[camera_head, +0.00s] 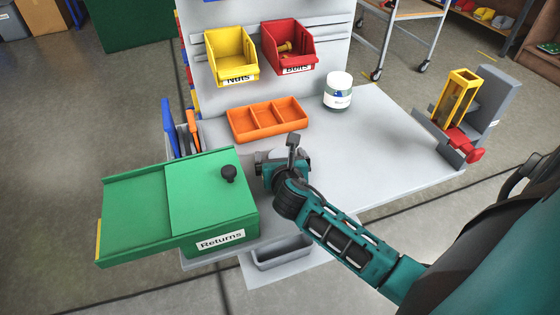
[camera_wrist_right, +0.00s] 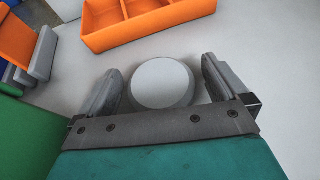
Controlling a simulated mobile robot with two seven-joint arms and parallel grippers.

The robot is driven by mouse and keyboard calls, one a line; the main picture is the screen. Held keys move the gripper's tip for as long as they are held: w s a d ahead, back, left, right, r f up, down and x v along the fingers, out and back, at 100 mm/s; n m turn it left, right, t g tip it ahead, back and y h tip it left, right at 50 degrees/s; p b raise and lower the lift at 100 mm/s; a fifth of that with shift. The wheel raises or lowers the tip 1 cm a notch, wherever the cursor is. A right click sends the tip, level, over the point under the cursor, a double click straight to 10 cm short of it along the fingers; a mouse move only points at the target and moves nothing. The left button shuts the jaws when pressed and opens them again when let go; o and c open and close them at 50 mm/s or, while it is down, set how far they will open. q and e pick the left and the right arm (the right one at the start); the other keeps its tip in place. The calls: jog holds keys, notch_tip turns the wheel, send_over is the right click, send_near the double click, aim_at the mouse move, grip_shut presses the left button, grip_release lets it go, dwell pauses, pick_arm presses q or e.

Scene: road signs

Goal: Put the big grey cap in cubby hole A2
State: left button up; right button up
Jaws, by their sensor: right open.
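A round light-grey cap (camera_wrist_right: 162,83) lies on the grey worktop, between the fingers of my right gripper (camera_wrist_right: 163,68) in the right wrist view. The fingers are open, with a gap on each side of the cap. In the head view my right gripper (camera_head: 272,162) is low over the worktop, right of the green box, and it hides the cap. My left gripper is not in view. I cannot make out a cubby hole marked A2.
The green Returns box (camera_head: 215,213) with a black-knobbed lid stands left of the gripper. An orange divided tray (camera_head: 267,120) lies behind it. A white jar (camera_head: 338,92) and a fixture with a yellow frame (camera_head: 457,98) stand further right. The worktop's right middle (camera_head: 375,150) is clear.

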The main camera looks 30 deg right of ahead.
jog(key=c, duration=1.1)
